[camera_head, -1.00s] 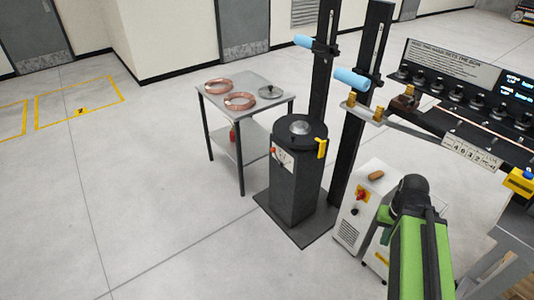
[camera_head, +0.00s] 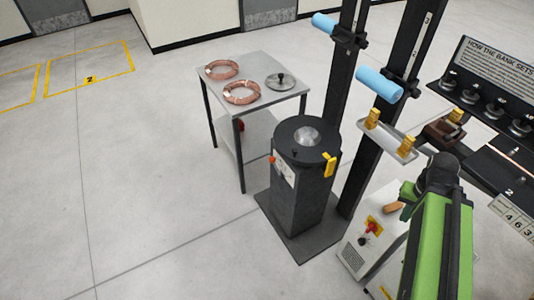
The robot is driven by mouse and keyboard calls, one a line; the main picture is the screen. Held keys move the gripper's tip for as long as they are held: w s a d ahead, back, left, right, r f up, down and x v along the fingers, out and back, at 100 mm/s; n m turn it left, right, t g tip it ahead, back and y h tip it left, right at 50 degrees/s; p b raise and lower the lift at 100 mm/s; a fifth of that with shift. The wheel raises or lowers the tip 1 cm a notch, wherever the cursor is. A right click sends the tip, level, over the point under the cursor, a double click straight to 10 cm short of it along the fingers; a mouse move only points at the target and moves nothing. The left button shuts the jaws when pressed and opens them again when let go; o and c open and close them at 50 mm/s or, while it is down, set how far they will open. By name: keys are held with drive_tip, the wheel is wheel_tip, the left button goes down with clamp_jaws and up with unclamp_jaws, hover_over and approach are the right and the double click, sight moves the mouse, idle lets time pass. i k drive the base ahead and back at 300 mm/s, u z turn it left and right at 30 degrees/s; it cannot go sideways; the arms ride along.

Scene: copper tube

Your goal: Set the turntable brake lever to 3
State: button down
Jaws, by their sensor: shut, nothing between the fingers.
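The turntable (camera_head: 308,137) is a dark round disc with a silver hub, on top of a dark pedestal (camera_head: 292,205). A white scale plate (camera_head: 284,172) is on the pedestal's front left face. The brake lever's orange-red knob (camera_head: 272,160) shows at the upper left edge of that plate. The numbers are too small to read, so its setting cannot be told. A yellow block (camera_head: 329,165) hangs at the turntable's right rim. My green arm (camera_head: 436,240) rises at the lower right, apart from the lever. My gripper's fingers do not show.
A grey table (camera_head: 290,92) with copper coils (camera_head: 241,92) stands behind left of the pedestal. Black posts (camera_head: 385,115) with blue rollers (camera_head: 379,84) stand to the right. A white box (camera_head: 352,258) with a red knob is beside my arm. The left floor is clear.

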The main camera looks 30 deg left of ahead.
sight(272, 159)
drive_tip(key=z, duration=0.3)
drive_tip(key=k, duration=0.1)
drive_tip(key=z, duration=2.95)
drive_tip(key=k, duration=1)
drive_tip(key=z, duration=5.75)
